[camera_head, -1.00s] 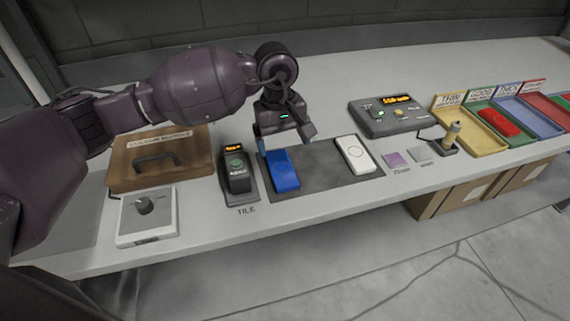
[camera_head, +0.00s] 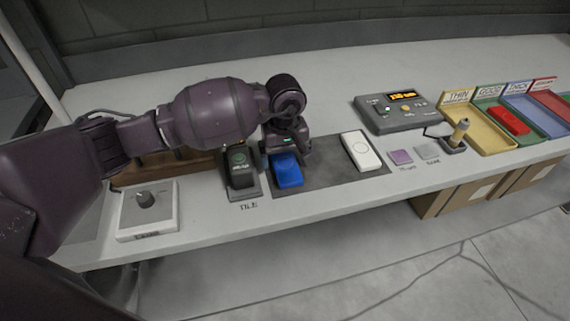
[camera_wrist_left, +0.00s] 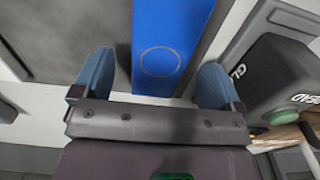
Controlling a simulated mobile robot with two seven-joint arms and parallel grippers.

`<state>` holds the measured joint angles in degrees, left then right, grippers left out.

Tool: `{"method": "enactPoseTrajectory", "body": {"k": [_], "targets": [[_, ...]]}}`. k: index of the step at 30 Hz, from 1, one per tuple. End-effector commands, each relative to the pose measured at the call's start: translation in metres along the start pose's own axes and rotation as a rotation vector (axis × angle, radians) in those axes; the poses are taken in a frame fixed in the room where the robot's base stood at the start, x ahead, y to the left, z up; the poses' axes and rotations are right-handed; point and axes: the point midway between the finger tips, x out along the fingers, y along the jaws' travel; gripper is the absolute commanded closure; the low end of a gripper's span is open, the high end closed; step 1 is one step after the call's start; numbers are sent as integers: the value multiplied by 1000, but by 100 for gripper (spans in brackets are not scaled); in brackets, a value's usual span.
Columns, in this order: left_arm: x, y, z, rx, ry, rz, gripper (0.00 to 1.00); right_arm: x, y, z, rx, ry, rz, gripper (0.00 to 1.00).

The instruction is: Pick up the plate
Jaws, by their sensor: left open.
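A blue rectangular plate (camera_head: 288,172) lies on a dark grey mat (camera_head: 330,172). In the left wrist view the blue plate (camera_wrist_left: 168,35) has a faint circle marked on its near end. My left gripper (camera_head: 284,153) is over the far end of the plate and covers part of it in the head view. In the left wrist view my open left gripper (camera_wrist_left: 155,82) has one blue finger on each side of the plate, with a gap visible on both sides. Whether the fingers are down at the plate's level is hard to tell. My right gripper is not in view.
A black device with a green button (camera_head: 240,170) stands close to the left of the plate. A white plate-like piece (camera_head: 361,150) lies on the mat to the right.

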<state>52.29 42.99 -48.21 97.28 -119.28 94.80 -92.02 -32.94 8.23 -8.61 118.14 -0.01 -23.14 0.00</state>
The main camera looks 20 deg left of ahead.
Motion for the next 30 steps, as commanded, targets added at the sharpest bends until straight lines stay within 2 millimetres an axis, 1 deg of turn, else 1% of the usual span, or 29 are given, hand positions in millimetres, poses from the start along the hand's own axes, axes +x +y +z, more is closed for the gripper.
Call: {"method": "enactPoseTrajectory", "body": {"k": [1, 4, 9, 12, 23, 24, 30], "targets": [[7, 0, 0, 0, -3, -1, 8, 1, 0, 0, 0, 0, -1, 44], [14, 0, 0, -1, -1, 0, 8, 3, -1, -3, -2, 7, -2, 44], [15, 0, 0, -1, 1, 1, 8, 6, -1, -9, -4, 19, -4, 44], [15, 0, 0, -1, 1, 1, 8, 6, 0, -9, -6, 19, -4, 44], [15, 0, 0, 0, 1, 1, 64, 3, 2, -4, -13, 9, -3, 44], [14, 0, 0, 0, 1, 1, 67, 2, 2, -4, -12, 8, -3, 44], [14, 0, 0, 0, 1, 2, 67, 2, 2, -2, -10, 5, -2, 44]]}}
